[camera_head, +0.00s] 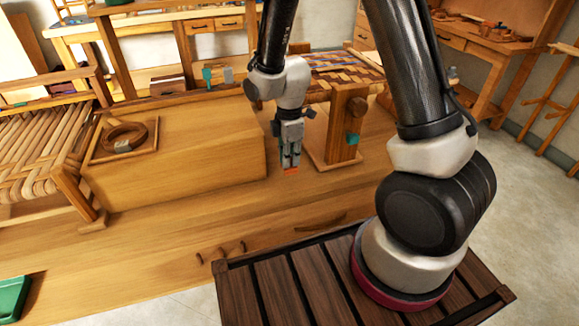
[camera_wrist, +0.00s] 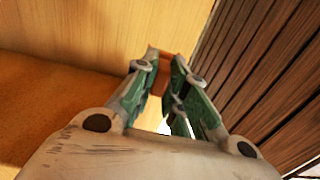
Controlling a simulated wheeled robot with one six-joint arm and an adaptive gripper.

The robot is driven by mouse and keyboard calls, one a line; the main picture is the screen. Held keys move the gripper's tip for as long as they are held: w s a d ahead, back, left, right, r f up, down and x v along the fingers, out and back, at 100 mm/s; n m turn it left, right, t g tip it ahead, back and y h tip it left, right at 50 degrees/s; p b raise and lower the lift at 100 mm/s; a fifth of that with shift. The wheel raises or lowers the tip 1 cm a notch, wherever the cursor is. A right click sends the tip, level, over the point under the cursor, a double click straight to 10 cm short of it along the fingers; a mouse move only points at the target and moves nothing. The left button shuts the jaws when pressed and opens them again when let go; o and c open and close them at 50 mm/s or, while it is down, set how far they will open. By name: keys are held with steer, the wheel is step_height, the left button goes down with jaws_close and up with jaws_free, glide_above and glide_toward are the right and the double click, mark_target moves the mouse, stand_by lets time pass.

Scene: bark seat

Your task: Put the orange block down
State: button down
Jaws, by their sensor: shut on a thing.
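My gripper (camera_head: 290,163) points down in front of the wooden bench unit. It is shut on the orange block (camera_head: 291,171), of which a small orange part shows below the fingertips. In the wrist view, the green-grey fingers (camera_wrist: 160,68) close on the block (camera_wrist: 168,58), which shows as a brown-orange piece between and beyond the tips. Most of it is hidden by the fingers. The wooden bench (camera_head: 190,222) lies below and around the gripper. I cannot tell exactly how high the block is above the wood.
A wooden box (camera_head: 215,150) with a coil (camera_head: 125,137) on it stands left of the gripper. A wooden stand with a woven top (camera_head: 345,72) is close on the right. A woven seat (camera_head: 35,150) is far left, a green tray (camera_head: 12,298) at lower left. The bench between is clear.

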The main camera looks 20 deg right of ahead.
steer(key=shift+f, duration=1.95)
steer(key=c, duration=1.5)
jaws_free()
steer(key=shift+f, duration=0.1)
steer(key=shift+o, duration=0.2)
